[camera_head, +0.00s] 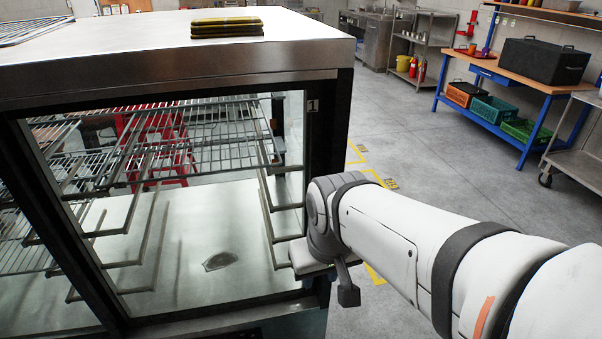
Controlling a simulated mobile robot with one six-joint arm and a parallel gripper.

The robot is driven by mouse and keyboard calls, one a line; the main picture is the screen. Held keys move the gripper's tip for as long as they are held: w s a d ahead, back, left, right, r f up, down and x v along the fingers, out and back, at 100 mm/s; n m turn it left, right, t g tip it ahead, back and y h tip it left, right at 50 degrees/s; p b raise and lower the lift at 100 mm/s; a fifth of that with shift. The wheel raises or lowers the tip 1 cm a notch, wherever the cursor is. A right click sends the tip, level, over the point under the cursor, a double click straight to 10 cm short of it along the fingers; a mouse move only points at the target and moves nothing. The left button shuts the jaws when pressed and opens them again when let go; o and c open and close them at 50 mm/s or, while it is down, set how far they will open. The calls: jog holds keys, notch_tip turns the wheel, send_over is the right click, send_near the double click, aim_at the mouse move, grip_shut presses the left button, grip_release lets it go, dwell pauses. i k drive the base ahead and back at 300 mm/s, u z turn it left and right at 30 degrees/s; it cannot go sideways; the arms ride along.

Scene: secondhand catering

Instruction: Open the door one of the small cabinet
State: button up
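The small cabinet (190,59) is a low metal unit with dark frames and a pale top, and it fills the left of the view. Door one (313,135) has a large glass pane and a "1" label high on its right upright. I see no clear gap around it, so it looks shut. My gripper (320,268) is at the door's lower right edge, close to the frame. Its fingers are mostly hidden behind my wrist. I cannot tell whether it touches the door or what handle is there.
Wire racks (140,145) show through the glass. A folded dark cloth-like stack (226,27) lies on top of the cabinet. A workbench (510,75) with crates below stands at the back right. The grey floor (410,130) between is open.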

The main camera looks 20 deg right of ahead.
aim_at(317, 107)
jog(key=z, duration=1.15)
jog(key=k, duration=0.8)
jog(key=u, duration=1.45)
jog(key=i, duration=0.5)
jog(key=u, duration=0.05)
